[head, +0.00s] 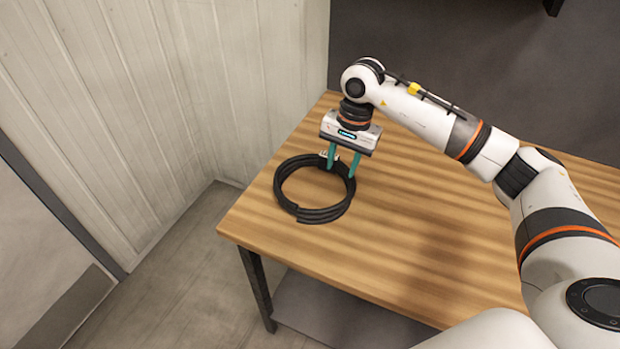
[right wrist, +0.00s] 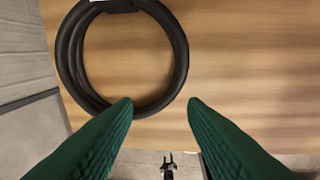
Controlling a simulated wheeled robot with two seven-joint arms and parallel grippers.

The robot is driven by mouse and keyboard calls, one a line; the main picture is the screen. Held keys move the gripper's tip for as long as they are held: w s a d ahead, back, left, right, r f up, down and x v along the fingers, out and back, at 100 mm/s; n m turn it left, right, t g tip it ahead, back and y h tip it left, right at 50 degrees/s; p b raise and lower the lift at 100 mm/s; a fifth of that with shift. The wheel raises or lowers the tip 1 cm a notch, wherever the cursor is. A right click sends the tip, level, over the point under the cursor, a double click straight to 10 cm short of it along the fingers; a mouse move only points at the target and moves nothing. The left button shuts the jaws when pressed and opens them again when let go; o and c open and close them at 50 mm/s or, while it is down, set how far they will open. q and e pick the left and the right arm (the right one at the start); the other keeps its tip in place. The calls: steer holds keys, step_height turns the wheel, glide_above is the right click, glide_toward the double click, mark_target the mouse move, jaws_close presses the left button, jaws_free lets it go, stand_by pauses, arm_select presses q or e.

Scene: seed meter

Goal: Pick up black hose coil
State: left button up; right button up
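The black hose coil (head: 316,215) lies flat on the wooden table (head: 410,240), close to its left corner. It also shows in the right wrist view (right wrist: 177,62), at the upper left. My right gripper (head: 341,176) points down at the far right part of the coil, its green fingers spread apart. I cannot tell whether a finger touches the hose.
A pale panelled wall (head: 150,90) stands left of the table, and a dark wall (head: 440,50) runs behind it. The table's left and front edges are close to the coil. The table top right of the coil is clear, under my right arm.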

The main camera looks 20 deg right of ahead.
steer(key=d+h, duration=0.1)
steer(key=d, duration=0.2)
steer(key=p, duration=0.2)
glide_above(349, 190)
steer(key=f, duration=0.4)
steer(key=shift+s+d+f, duration=0.15)
steer(key=shift+d+f, duration=0.1)
steer(key=shift+f, duration=0.4)
steer(key=f, duration=0.1)
steer(key=f+p, duration=0.1)
steer(key=f, duration=0.1)
steer(key=f+p, duration=0.1)
steer(key=f, duration=0.1)
steer(key=shift+a, duration=0.25)
steer(key=shift+f, duration=0.25)
steer(key=shift+c, duration=0.6)
steer(key=shift+w, duration=0.2)
jaws_close()
